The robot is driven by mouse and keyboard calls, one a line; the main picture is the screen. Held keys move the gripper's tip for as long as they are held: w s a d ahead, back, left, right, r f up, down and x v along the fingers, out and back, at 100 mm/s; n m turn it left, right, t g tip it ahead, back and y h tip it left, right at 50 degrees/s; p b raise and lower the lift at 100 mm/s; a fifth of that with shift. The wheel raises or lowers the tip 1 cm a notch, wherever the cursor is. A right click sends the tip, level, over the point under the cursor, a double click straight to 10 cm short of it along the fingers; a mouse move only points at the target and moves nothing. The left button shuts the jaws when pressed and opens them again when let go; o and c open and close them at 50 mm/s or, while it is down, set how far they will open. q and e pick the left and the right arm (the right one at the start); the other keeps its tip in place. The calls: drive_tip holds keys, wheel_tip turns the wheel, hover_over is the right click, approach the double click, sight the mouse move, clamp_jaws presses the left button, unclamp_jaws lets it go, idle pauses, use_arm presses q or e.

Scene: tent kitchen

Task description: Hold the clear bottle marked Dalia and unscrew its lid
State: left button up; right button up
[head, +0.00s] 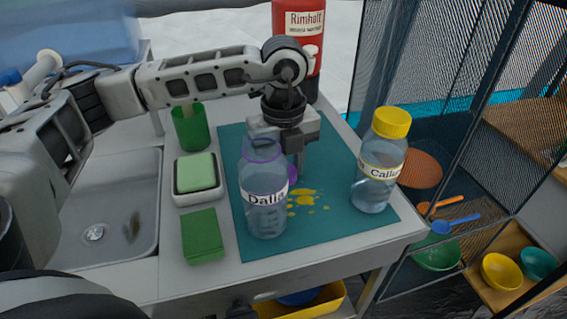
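The clear bottle marked Dalia (266,215) stands upright on the teal mat (345,222), left of its middle. Its label reads like "Dalla". Its top is see-through with faint purple edges, and I cannot make out a solid lid on it. My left gripper (297,165) points down right behind the bottle's upper part. One finger shows; the other is hidden or blurred by the bottle, so its opening and any contact are unclear. My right gripper is out of view.
A second clear bottle (376,188), marked like "Callum", with a yellow lid (391,122) stands right on the mat. Yellow spots (303,199) mark the mat between them. A soap dish (198,188), green block (202,236), green cup (190,128) and sink (105,205) lie left.

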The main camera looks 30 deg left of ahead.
use_arm(q)
drive_tip(key=o, duration=0.7)
drive_tip(key=shift+f, duration=0.2)
drive_tip(key=shift+c, duration=0.2)
drive_tip(key=o, duration=0.4)
drive_tip(key=shift+r, duration=0.1)
wheel_tip(320, 180, up, 12)
drive_tip(key=shift+r, duration=0.2)
